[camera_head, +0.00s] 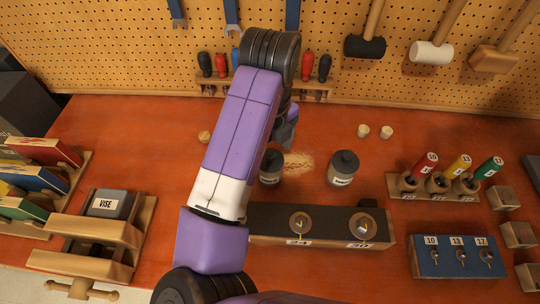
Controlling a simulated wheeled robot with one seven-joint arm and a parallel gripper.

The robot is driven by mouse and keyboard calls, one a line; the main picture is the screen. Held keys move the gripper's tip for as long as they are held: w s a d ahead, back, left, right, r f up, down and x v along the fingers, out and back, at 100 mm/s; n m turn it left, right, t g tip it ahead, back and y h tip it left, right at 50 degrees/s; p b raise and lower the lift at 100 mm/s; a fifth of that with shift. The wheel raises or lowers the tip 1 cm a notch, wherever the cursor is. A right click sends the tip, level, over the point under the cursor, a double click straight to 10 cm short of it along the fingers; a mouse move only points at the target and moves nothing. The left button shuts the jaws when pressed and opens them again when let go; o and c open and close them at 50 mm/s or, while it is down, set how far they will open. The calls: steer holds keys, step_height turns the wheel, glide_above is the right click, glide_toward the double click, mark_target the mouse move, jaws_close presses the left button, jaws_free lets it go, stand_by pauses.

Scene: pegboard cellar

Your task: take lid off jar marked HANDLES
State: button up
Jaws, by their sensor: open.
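Two dark jars with pale labels stand on the orange-red bench: a left jar (271,168) and a right jar (343,168). The lettering on both labels is too small to read, so I cannot tell which is marked HANDLES. The right jar has a dark lid (346,158) on top. My arm partly covers the left jar's edge. My gripper (286,127) is open and points down beyond the left jar in the picture, partly hidden by my arm. I see nothing held in it.
A block with round dials (375,252) lies in front of the jars. A vise (108,205) and book-like boxes (40,178) are at left. Numbered bottles (460,165) and a blue switch box (455,256) are at right. A screwdriver rack (315,90) stands behind.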

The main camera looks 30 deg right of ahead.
steer(key=shift+f, duration=0.3)
steer(key=c, duration=1.4)
steer(key=shift+r, duration=0.15)
